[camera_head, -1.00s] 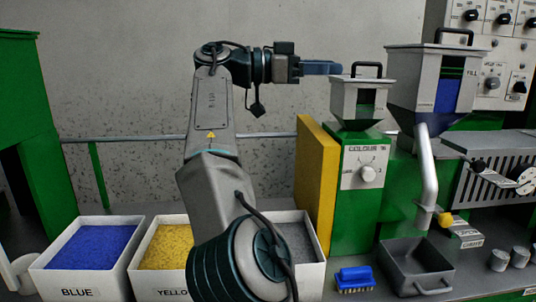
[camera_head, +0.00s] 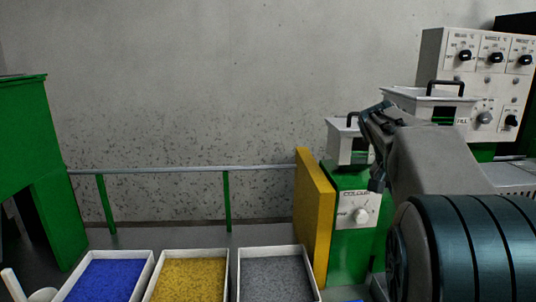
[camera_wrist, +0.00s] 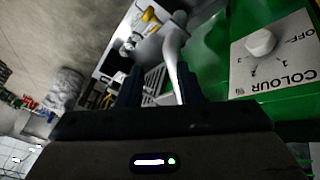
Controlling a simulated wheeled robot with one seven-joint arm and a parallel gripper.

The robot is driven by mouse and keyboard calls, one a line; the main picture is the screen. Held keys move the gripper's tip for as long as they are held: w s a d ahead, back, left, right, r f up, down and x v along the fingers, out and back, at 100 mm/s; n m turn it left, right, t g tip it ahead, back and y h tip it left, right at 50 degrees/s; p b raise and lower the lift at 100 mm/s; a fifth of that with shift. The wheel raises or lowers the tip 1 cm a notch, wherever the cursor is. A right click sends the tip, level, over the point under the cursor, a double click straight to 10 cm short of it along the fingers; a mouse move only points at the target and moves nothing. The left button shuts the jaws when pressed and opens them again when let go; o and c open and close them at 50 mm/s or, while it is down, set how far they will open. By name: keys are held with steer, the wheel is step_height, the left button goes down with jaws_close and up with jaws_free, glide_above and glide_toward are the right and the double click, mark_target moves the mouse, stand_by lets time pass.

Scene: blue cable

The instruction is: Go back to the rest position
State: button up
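My gripper (camera_wrist: 160,86) shows in the wrist view with its two dark fingers apart and nothing held between them. In the head view my arm fills the right side, and its folded end is in front of the machines. The wrist view is tilted and shows the colour dial panel (camera_wrist: 272,52) at the right, beside the fingers, and a pale pipe (camera_wrist: 174,62) beyond the fingertips.
Bins of blue (camera_head: 105,281), yellow (camera_head: 188,279) and grey (camera_head: 274,274) granules stand along the front. A yellow panel (camera_head: 314,212) flanks the green colour unit (camera_head: 352,247). A green structure (camera_head: 45,160) stands at left. My arm hides much of the right bench.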

steer(key=s+a+f+n+y+p, duration=0.1)
steer(key=s+a+n+y+p, duration=0.2)
steer(key=s+a+p, duration=0.3)
steer(key=s+a+f+n+t+y+p, duration=0.1)
steer(key=s+a+n+p, duration=0.4)
steer(key=s+a, duration=0.5)
steer(key=s+f+y+p, duration=0.1)
steer(key=s+y, duration=0.1)
steer(key=s, duration=0.3)
steer(key=shift+s+p, duration=0.25)
steer(key=shift+p, duration=0.05)
steer(key=shift+r, duration=0.1)
